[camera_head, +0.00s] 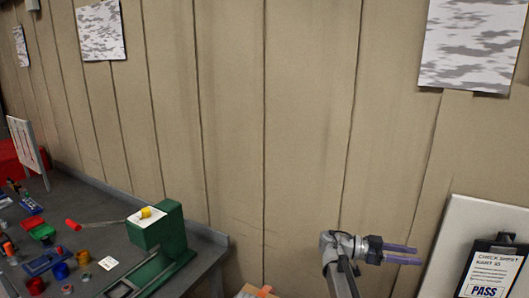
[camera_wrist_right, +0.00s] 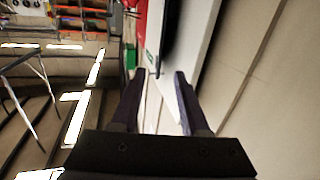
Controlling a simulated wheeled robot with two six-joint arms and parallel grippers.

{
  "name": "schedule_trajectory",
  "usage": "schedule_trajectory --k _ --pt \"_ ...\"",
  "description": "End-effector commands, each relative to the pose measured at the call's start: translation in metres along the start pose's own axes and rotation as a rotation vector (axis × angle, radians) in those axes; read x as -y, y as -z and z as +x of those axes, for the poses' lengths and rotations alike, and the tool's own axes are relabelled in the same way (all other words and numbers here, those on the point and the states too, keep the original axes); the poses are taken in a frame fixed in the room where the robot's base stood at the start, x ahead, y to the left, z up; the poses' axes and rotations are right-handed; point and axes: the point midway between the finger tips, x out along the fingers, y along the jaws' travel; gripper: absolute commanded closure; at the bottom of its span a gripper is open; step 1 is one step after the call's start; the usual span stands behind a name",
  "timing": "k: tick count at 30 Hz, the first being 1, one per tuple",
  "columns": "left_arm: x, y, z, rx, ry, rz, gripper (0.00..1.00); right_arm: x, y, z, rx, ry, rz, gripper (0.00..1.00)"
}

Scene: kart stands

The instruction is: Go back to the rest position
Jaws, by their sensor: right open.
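My right gripper (camera_head: 402,254) is at the lower right of the head view, pointing right in front of the beige wall. Its two purple fingers are apart with nothing between them. In the right wrist view the same open gripper (camera_wrist_right: 158,76) shows dark fingers with a gap. My left gripper is not in view.
A grey bench (camera_head: 88,195) at the left holds a green machine (camera_head: 158,238) and several small coloured parts. A clipboard (camera_head: 492,270) marked PASS leans on a white board (camera_head: 462,222) at the lower right, near my right gripper. The wall (camera_head: 300,130) stands behind.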

Motion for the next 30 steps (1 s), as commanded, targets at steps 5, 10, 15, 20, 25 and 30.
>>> schedule_trajectory --k 5,10,15,20,25,30 --pt "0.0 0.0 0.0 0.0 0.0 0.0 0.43 -0.007 -0.015 -0.008 0.061 0.028 -0.082 0.55" --pt "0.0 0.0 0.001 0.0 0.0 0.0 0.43 -0.014 -0.034 -0.02 0.138 0.07 -0.19 0.55" --pt "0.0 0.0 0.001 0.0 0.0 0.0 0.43 -0.027 -0.064 -0.04 0.251 0.151 -0.361 0.55" --pt "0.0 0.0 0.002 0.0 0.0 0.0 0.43 -0.047 -0.102 -0.071 0.385 0.28 -0.586 0.55" --pt "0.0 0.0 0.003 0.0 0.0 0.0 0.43 -0.09 -0.158 -0.129 0.567 0.551 -0.948 0.55" --pt "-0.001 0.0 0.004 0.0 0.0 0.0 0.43 -0.147 -0.205 -0.199 0.702 0.922 -1.313 0.55"
